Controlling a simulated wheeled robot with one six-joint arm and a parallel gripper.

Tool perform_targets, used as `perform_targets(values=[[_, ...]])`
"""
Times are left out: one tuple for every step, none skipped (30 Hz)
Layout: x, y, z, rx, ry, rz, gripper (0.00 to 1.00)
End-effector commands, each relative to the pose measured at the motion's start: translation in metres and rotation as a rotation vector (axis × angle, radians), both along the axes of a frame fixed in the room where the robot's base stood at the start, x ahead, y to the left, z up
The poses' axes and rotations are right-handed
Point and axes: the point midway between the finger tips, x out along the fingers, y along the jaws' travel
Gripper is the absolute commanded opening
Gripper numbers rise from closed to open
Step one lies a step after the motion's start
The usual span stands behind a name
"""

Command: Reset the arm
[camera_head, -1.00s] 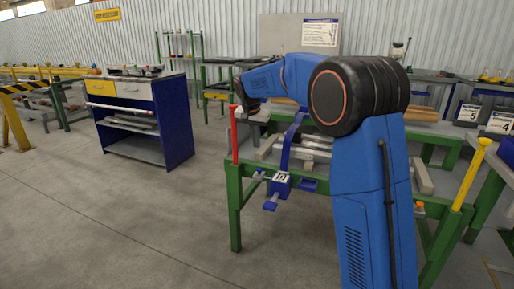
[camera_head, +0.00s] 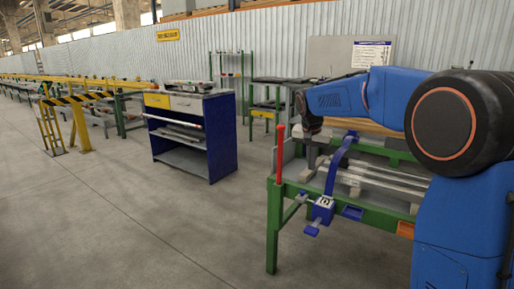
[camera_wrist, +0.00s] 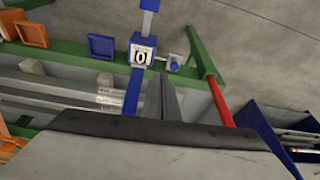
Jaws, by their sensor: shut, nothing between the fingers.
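My gripper (camera_wrist: 165,95) is shut and empty at the lower middle of the wrist view, its two grey fingers together. In the head view my blue arm comes in from the right, its dark wrist end (camera_head: 309,123) over the left end of the green-framed table (camera_head: 273,232). The fingertips are hard to make out there. A blue strap-like arm (camera_head: 340,160) with a small block marked 0 (camera_head: 323,206) stands at the table's front edge. The marked block also shows in the wrist view (camera_wrist: 142,53), just beyond my fingers. I cannot tell whether they touch the blue strap.
Pale metal bars (camera_head: 385,182) lie on the table. A red post (camera_head: 279,153) rises at its left corner, close to my wrist. A blue cabinet (camera_head: 222,150) with a yellow drawer stands to the left. Yellow-black barriers (camera_head: 76,100) stand farther left. The floor between is clear.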

Motion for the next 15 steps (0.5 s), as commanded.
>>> perform_targets(values=[[-0.018,-0.005,0.007,0.0,-0.004,0.016,0.0],[-0.028,-0.007,0.009,0.001,-0.005,0.027,0.0],[-0.041,-0.01,0.012,0.001,-0.006,0.043,0.0],[-0.05,-0.012,0.014,0.002,-0.008,0.054,0.0],[-0.06,-0.014,0.016,0.003,-0.009,0.065,0.0],[-0.073,-0.017,0.018,0.003,-0.01,0.08,0.0],[-0.083,-0.019,0.02,0.003,-0.012,0.09,0.0],[-0.093,-0.021,0.021,0.002,-0.013,0.102,0.0],[-0.106,-0.024,0.022,0.003,-0.015,0.117,0.0],[-0.115,-0.025,0.023,0.002,-0.016,0.128,0.0],[-0.125,-0.027,0.023,0.002,-0.017,0.139,0.0],[-0.139,-0.029,0.024,0.003,-0.019,0.154,0.0],[-0.148,-0.031,0.024,0.002,-0.022,0.165,0.0],[-0.158,-0.032,0.024,0.002,-0.024,0.177,0.0],[-0.171,-0.034,0.024,0.001,-0.027,0.19,0.0]])
